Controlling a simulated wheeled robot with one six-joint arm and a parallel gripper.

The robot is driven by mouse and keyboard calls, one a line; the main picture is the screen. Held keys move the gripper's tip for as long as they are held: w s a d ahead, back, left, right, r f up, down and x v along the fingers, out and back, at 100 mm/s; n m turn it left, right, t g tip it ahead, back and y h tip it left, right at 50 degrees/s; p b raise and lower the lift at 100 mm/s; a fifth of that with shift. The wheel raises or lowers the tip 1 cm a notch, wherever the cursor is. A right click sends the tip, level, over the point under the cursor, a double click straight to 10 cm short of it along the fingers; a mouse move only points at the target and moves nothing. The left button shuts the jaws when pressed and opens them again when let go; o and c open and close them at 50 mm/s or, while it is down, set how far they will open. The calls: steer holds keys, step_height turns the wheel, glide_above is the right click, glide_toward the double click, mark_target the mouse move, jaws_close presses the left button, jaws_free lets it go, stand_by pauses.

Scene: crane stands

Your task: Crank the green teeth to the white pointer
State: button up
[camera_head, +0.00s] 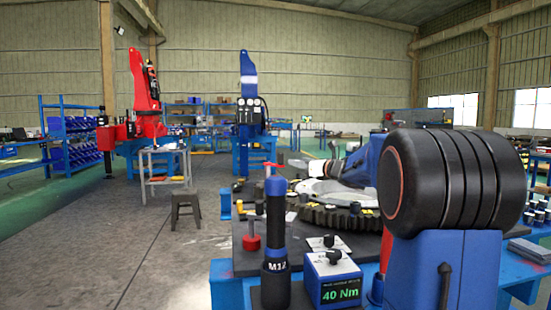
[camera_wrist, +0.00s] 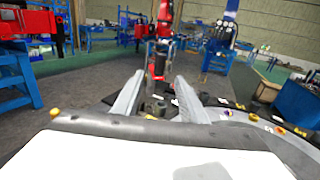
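My gripper (camera_wrist: 160,78) shows two grey fingers spread apart with nothing held between them. In the head view the end of my arm (camera_head: 318,168) reaches over the far side of the bench, and its fingers are too small to make out. A dark toothed ring (camera_head: 345,216) lies on the bench, partly below my arm; its edge also shows at the right of the wrist view (camera_wrist: 235,112). It has small yellow and pale marks. I cannot make out green teeth or a white pointer for sure. A small dark fitting (camera_wrist: 154,106) stands beyond and between the fingers.
A red-based post (camera_head: 251,241) is at the bench's left edge. A stool (camera_head: 186,209) stands on open floor at left. Red and blue cranes stand behind.

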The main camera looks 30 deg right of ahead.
steer(key=w, duration=0.5)
steer(key=w+a, duration=0.1)
steer(key=w, duration=0.5)
steer(key=w+a, duration=0.1)
steer(key=w, duration=0.5)
steer(key=shift+a, duration=0.15)
steer(key=shift+c, duration=0.6)
jaws_close()
